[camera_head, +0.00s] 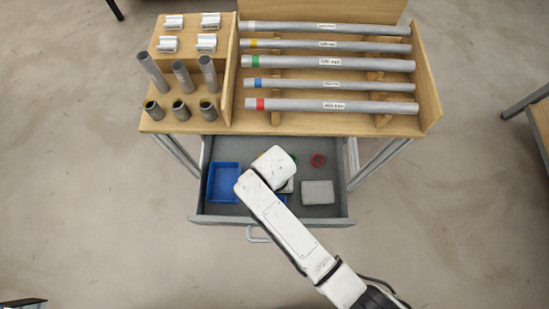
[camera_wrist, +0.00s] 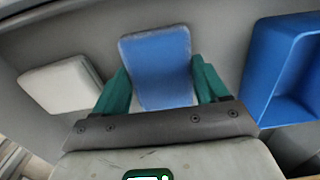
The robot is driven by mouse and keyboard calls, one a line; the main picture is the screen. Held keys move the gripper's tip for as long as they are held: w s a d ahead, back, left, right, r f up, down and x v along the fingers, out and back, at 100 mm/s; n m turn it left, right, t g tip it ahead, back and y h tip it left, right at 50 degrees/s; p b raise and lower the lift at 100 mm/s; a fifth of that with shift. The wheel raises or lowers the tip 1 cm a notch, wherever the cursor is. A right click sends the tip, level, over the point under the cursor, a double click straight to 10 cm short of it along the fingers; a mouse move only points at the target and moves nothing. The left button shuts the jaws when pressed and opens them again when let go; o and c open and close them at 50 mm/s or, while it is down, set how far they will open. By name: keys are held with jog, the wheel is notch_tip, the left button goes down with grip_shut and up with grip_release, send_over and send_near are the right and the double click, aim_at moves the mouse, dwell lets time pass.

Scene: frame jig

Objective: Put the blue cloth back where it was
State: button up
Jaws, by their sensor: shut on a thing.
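The blue cloth (camera_wrist: 158,62) shows in the wrist view as a folded flat rectangle between the two green fingers of my gripper (camera_wrist: 160,85). My gripper is shut on it. In the head view my white arm reaches over the open grey drawer (camera_head: 205,219), and the wrist hides most of the gripper. Only a small bit of blue (camera_head: 282,199) shows there beside the arm. I cannot tell whether the cloth touches the drawer floor.
A blue tray (camera_head: 223,183) lies at the drawer's left; it also shows in the wrist view (camera_wrist: 262,70). A light grey folded block (camera_head: 318,192) and a red ring (camera_head: 318,160) lie at the right. The wooden rack (camera_head: 300,125) with several tubes stands above the drawer.

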jog(key=shift+f, duration=0.1)
jog(key=o, duration=1)
notch_tip(320, 180, up, 12)
jog(key=shift+w+r, duration=0.1)
jog(key=shift+r, duration=0.05)
jog(key=shift+t, duration=0.6)
jog(key=s+d, duration=0.4)
jog(key=d, duration=0.5)
jog(key=s+d+r, duration=0.1)
jog(key=s+d, duration=0.4)
jog(key=d, duration=0.4)
jog(key=s+d+r, duration=0.1)
jog(key=s+d, duration=0.3)
jog(key=d, duration=0.5)
jog(key=shift+s, duration=0.4)
